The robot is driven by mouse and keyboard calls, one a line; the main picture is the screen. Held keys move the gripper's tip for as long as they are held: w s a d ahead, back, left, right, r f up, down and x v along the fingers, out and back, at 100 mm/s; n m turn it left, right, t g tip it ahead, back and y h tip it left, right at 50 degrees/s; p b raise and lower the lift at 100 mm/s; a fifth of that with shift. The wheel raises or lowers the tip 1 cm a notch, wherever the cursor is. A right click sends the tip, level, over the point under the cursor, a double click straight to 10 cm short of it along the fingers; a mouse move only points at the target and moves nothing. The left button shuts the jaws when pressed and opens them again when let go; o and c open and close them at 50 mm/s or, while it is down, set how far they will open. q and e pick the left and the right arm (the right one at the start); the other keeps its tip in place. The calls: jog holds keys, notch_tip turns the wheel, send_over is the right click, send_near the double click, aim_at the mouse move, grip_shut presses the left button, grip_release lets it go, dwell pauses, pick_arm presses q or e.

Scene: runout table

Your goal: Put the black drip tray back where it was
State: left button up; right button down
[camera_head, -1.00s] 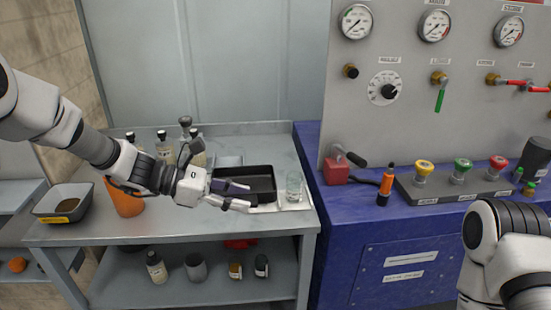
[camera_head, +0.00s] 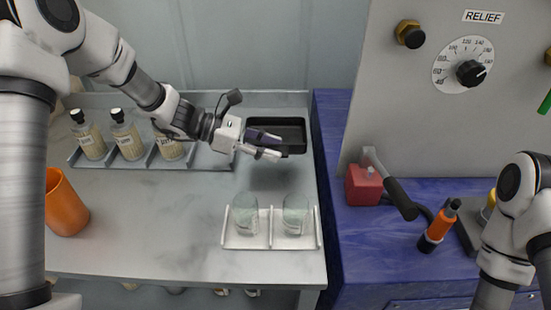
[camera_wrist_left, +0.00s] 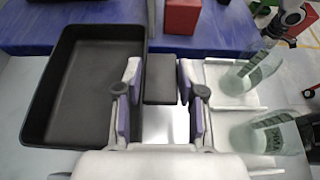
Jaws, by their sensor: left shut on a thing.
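The black drip tray (camera_head: 300,133) is at the back right of the grey bench in the head view, with a dark shadow on the bench in front of it, so it looks raised. In the left wrist view the tray (camera_wrist_left: 92,85) is large at left, empty and roughly level. My left gripper (camera_head: 272,146) is shut on the tray's near side. In the wrist view its fingers (camera_wrist_left: 163,95) stand either side of a dark tab beside the tray's wall. My right arm shows at the right edge; its gripper is out of view.
A white two-part rack (camera_head: 272,243) with two glass beakers stands at the front right of the bench. A rack of labelled bottles (camera_head: 128,140) is at back left, an orange cup (camera_head: 66,205) at front left. A red block with a lever (camera_head: 364,186) sits on the blue bench. The bench middle is clear.

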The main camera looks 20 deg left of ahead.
pick_arm(q)
notch_tip(320, 180, down, 7)
jog(key=shift+r, duration=0.1)
jog(key=o, duration=1.2)
jog(key=shift+r, duration=0.1)
jog(key=v, duration=1.1)
jog(key=shift+s+a+p, duration=0.15)
jog(key=shift+a+p, duration=0.25)
jog(key=shift+a, duration=0.1)
